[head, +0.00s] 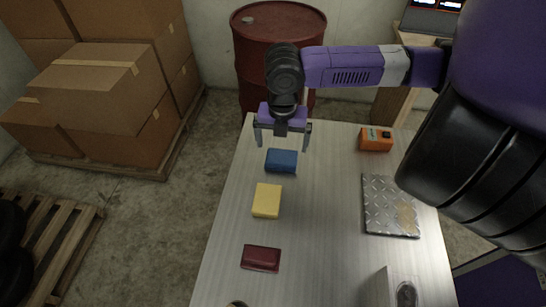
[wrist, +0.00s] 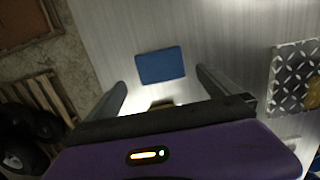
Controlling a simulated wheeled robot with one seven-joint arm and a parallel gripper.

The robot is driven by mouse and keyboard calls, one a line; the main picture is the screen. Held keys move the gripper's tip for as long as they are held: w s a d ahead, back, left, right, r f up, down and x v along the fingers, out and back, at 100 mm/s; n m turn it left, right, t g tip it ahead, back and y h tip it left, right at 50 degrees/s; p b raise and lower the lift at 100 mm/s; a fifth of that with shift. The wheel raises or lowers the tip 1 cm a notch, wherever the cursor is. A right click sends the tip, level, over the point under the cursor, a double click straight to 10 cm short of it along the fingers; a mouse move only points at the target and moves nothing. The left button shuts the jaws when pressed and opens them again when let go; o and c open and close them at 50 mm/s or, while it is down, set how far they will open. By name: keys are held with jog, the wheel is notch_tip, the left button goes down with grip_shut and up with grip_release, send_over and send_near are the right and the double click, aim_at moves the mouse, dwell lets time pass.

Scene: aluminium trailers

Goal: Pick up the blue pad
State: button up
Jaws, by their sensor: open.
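The blue pad (head: 281,161) is a small flat block lying on the light table near its far left end. It also shows in the wrist view (wrist: 160,65), beyond the fingertips and roughly between their lines. My gripper (head: 282,141) hangs over the far end of the table, pointing down, with its two fingers apart and nothing between them. In the head view it appears just above the blue pad in the picture. In the wrist view the fingers (wrist: 160,84) do not touch the pad.
On the table (head: 315,235) are a yellow pad (head: 267,200), a dark red pad (head: 261,258), an orange device (head: 376,140) and a diamond-plate sheet (head: 377,207). A red drum (head: 262,50) stands behind. Boxes (head: 95,90) and a pallet (head: 62,240) are left. The table's middle is clear.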

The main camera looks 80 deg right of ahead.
aim_at(282, 157)
jog(key=f, duration=0.2)
jog(key=f+p, duration=0.1)
jog(key=f, duration=0.3)
jog(key=shift+w+d+f+p, duration=0.1)
jog(key=shift+d+f+p, duration=0.2)
jog(key=shift+d, duration=0.05)
jog(key=c, duration=1.2)
